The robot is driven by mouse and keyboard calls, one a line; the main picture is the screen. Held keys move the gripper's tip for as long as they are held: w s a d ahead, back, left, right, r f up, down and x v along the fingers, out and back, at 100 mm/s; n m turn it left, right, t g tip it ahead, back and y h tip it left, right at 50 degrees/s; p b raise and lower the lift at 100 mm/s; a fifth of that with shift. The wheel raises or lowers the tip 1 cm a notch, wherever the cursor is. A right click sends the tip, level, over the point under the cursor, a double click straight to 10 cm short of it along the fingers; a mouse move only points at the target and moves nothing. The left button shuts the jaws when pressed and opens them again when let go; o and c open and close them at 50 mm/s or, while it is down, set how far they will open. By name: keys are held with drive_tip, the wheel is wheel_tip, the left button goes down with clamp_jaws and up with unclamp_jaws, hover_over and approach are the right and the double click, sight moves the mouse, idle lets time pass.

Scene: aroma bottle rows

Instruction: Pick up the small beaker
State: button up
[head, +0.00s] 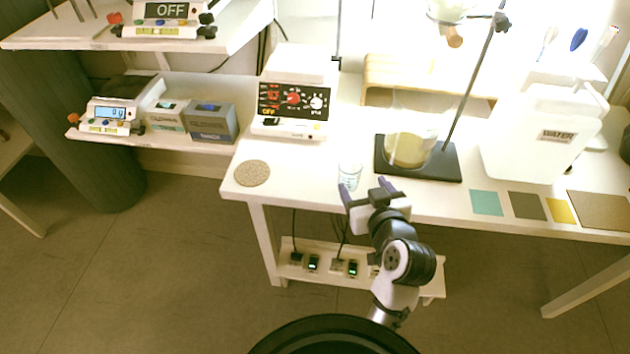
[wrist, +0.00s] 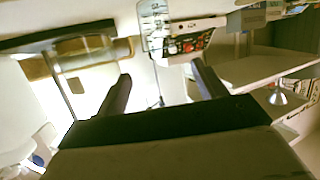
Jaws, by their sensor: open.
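The small beaker (head: 349,176) is clear glass with markings and stands upright near the front edge of the white table (head: 320,197). In the wrist view the beaker (wrist: 153,24) shows at the top, beyond the fingertips. My gripper (head: 366,187) is open and empty, just in front of the beaker at the table's front edge. Its two dark fingers also show in the wrist view (wrist: 160,82), spread apart. The beaker is not between the fingertips in the wrist view.
A flask (head: 408,146) of yellowish liquid stands on a dark stand base (head: 447,166) right of the beaker. A hot plate (head: 293,103) is behind left, with a round cork mat (head: 252,173) in front. A white water container (head: 535,140) stands at right. Coloured squares (head: 487,203) lie along the front edge.

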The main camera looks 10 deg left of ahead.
sight(352, 182)
drive_tip(key=shift+g, duration=0.5)
drive_tip(key=w+f, duration=0.1)
drive_tip(key=w+a+f+p, duration=0.1)
drive_tip(key=w+f, duration=0.2)
drive_tip(key=f, duration=0.1)
drive_tip(key=shift+w+a+f, duration=0.25)
drive_tip(key=shift+w+a, duration=0.05)
drive_tip(key=shift+w, duration=0.1)
drive_tip(key=shift+p+x, duration=1)
drive_tip(key=shift+x, duration=2.05)
drive_tip(key=shift+s+f, duration=0.1)
drive_tip(key=shift+f, duration=0.05)
drive_tip(key=shift+c, duration=0.3)
drive_tip(key=c, duration=1)
